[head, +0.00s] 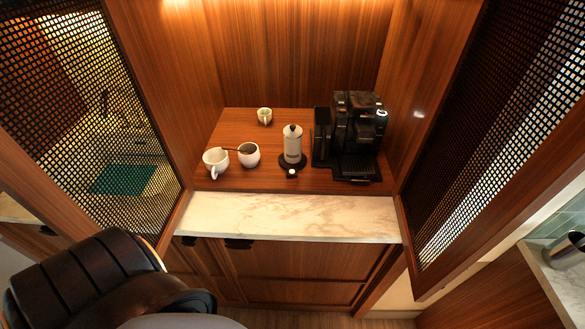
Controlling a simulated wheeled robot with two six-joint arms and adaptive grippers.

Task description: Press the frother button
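Nothing touches the button. Neither of my grippers is in view.
A black coffee machine (357,140) stands close to the right of the frother. White cups (215,160) and (249,155) a white bowl-like cup stand to its left; a small cup (265,116) is behind. The marble ledge (290,216) in front is clear. Mesh doors (490,130) stand open either side.

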